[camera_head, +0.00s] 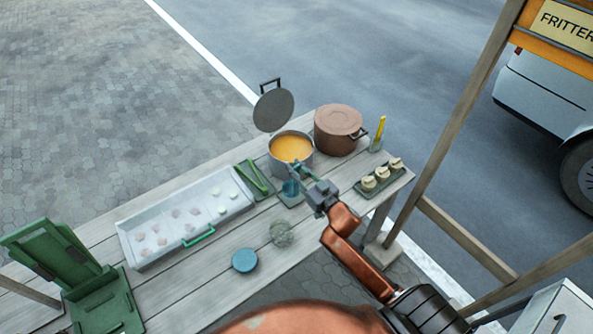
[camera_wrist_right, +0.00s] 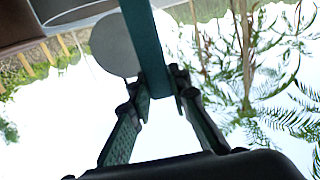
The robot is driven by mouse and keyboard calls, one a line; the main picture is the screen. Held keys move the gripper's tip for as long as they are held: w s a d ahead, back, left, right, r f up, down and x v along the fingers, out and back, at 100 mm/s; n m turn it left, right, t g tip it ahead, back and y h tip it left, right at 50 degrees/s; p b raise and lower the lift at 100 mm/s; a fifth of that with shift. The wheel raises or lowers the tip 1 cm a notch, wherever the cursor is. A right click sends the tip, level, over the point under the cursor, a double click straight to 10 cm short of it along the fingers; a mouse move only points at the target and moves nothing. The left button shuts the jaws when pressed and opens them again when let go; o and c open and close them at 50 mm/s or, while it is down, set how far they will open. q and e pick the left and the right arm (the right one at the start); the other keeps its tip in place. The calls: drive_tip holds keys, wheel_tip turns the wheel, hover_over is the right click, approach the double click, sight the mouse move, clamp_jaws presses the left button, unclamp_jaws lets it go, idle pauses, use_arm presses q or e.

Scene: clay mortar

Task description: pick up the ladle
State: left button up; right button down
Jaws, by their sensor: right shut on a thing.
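The ladle's teal handle (camera_wrist_right: 142,38) runs between the fingertips of my right gripper (camera_wrist_right: 155,84) in the right wrist view. The fingers are shut on it. In the head view my right gripper (camera_head: 301,172) is beside the pot of orange liquid (camera_head: 291,149), on its near side. A blue-teal part (camera_head: 291,187), seemingly the ladle's lower end, shows just below the fingers, over a small green rest (camera_head: 291,201). I cannot tell whether it touches the rest. My left gripper is not in view.
A grey lid (camera_head: 273,110) stands raised behind the pot. A brown lidded pot (camera_head: 339,132), a green tray of small cups (camera_head: 381,181) and a white compartment tray (camera_head: 185,222) share the table. A blue disc (camera_head: 245,260) lies near the front edge.

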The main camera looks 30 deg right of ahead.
drive_tip(key=s+a+r+p, duration=0.1)
drive_tip(key=s+a+r, duration=0.6)
drive_tip(key=s, duration=0.2)
drive_tip(key=shift+s+a+r+p, duration=0.15)
drive_tip(key=shift+a+r+p, duration=0.1)
drive_tip(key=shift+r+p, duration=0.1)
drive_tip(key=shift+f, duration=0.15)
